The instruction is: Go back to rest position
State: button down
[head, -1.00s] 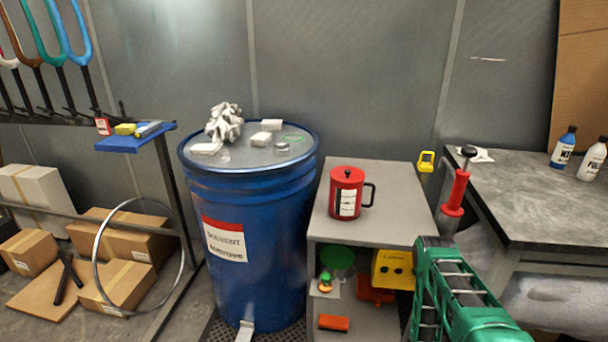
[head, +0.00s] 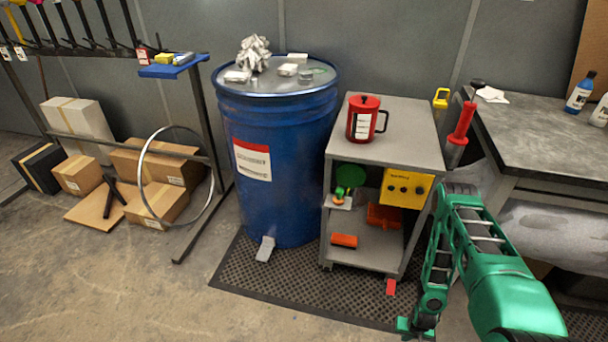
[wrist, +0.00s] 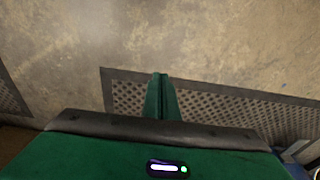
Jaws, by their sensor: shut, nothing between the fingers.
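My green arm is folded at the lower right of the head view. My gripper (head: 416,328) hangs low at the end of it, in front of the grey cart (head: 405,120). In the wrist view my gripper (wrist: 161,77) has its two green fingers together, with nothing between them. It points down over the floor and a perforated black mat (wrist: 225,108). That mat also shows in the head view (head: 285,290), under the blue drum and the cart.
A blue drum (head: 275,165) stands left of the cart. A red canister (head: 362,120) stands on the cart top. A workbench (head: 530,125) is at the right. Cardboard boxes (head: 150,165) and a rack are at the left. The floor (head: 110,280) at the front left is clear.

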jog(key=w+d+r, duration=0.3)
jog(key=w+r, duration=0.1)
jog(key=r, duration=0.6)
jog(key=w+d+r+h, duration=0.1)
jog(key=w+d+r, duration=0.25)
jog(key=r, duration=0.75)
jog(key=w+d+r, duration=0.2)
jog(key=w+r, duration=0.3)
jog(key=r, duration=0.5)
jog(key=s+r+m+g, duration=0.1)
jog(key=s+r, duration=0.1)
jog(key=r, duration=0.9)
jog(key=s+r, duration=0.2)
jog(key=r, duration=0.9)
jog(key=s+a+r+m, duration=0.1)
jog(key=s+a+r, duration=0.3)
jog(key=s+r, duration=0.7)
jog(key=s+a+r+m+y, duration=0.1)
jog(key=s+a+r, duration=0.3)
jog(key=s+r, duration=0.6)
jog(key=s, duration=0.5)
jog(key=shift+a+r+y, duration=0.15)
jog(key=shift+r+y, duration=0.15)
jog(key=shift+r, duration=0.1)
